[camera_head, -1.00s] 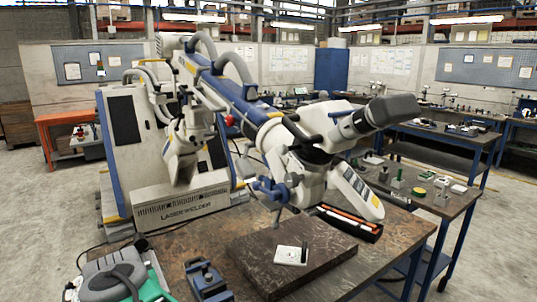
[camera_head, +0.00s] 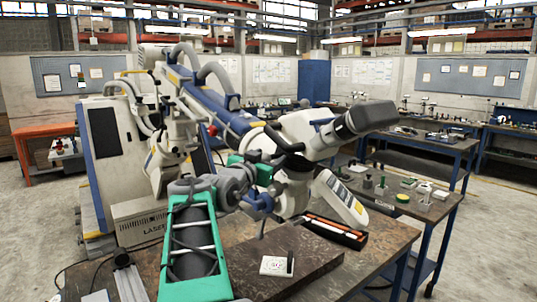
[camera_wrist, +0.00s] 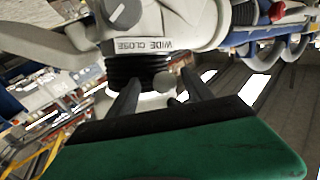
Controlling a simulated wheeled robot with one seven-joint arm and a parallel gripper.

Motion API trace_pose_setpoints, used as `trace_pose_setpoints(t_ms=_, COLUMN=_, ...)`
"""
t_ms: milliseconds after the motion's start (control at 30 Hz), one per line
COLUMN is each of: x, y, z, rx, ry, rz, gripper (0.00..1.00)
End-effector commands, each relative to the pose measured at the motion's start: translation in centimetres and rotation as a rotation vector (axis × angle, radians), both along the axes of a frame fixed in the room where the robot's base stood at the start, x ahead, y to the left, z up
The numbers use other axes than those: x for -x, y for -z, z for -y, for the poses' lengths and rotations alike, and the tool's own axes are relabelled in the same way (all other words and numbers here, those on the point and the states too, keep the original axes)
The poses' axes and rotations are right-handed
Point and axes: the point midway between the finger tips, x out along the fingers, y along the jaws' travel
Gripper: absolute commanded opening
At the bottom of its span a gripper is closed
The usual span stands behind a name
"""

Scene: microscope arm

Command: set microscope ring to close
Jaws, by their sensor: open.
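The microscope (camera_head: 300,188) hangs over the bench on its jointed arm. In the wrist view its white body (camera_wrist: 190,25) carries the label WIDE CLOSE (camera_wrist: 140,44), which appears upside down. Below the label is the black ribbed ring (camera_wrist: 140,70), with a small grey knob (camera_wrist: 163,83) sticking out. My gripper (camera_wrist: 160,78) is open, its two dark fingers reaching up on either side of the knob. I cannot tell whether a finger touches the knob or ring. In the head view my gripper (camera_head: 248,175) is at the microscope head's left side and hides part of it.
A dark slab (camera_head: 300,255) on the bench (camera_head: 385,235) carries a small white plate (camera_head: 277,266) below the microscope. A long tray (camera_head: 335,232) lies behind it. The large white laser welder cabinet (camera_head: 110,150) stands at the left. A side table (camera_head: 430,212) holds small parts.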

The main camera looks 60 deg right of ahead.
Motion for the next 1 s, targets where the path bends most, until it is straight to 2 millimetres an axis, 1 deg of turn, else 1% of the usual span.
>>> trace_pose_setpoints(t_ms=233, x=-0.08, y=0.07, z=0.16, rx=0.0, ry=-0.002, rz=0.0, gripper=0.59)
trace_pose_setpoints(t_ms=900, x=-0.05, y=0.04, z=0.13, rx=0.0, ry=-0.001, rz=0.0, gripper=0.04)
trace_pose_setpoints(t_ms=967, x=-0.06, y=0.03, z=0.13, rx=0.0, ry=-0.001, rz=0.0, gripper=0.0)
trace_pose_setpoints(t_ms=1000, x=-0.06, y=0.02, z=0.13, rx=0.0, ry=-0.001, rz=0.0, gripper=0.0)
